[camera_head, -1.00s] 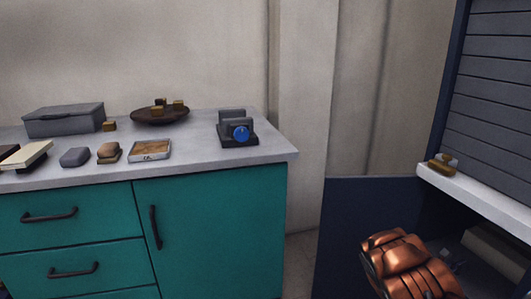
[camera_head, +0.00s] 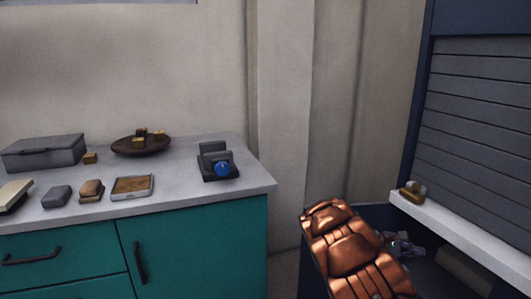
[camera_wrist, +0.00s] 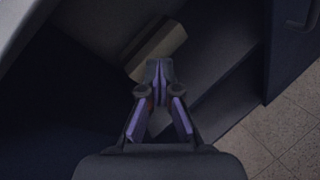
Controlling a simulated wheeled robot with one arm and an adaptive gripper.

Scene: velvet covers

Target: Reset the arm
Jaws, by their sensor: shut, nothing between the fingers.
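My gripper (camera_wrist: 158,68) shows in the wrist view with its fingers closed together and nothing between them. It hangs over the open dark blue cabinet, with a pale block (camera_wrist: 160,45) lying just beyond the fingertips in the picture. Whether the two touch I cannot tell. In the head view my copper-coloured arm is at the lower right, and part of my gripper (camera_head: 403,244) shows beside it, in front of the cabinet opening.
The dark blue cabinet (camera_head: 411,110) has a slatted shutter, a white ledge (camera_head: 455,226) with a small brass item (camera_head: 412,192), and an open door (camera_wrist: 293,45). A teal counter (camera_head: 200,245) at left bears a grey box (camera_head: 43,153), a bowl (camera_head: 140,147) and a blue-knobbed device (camera_head: 217,163).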

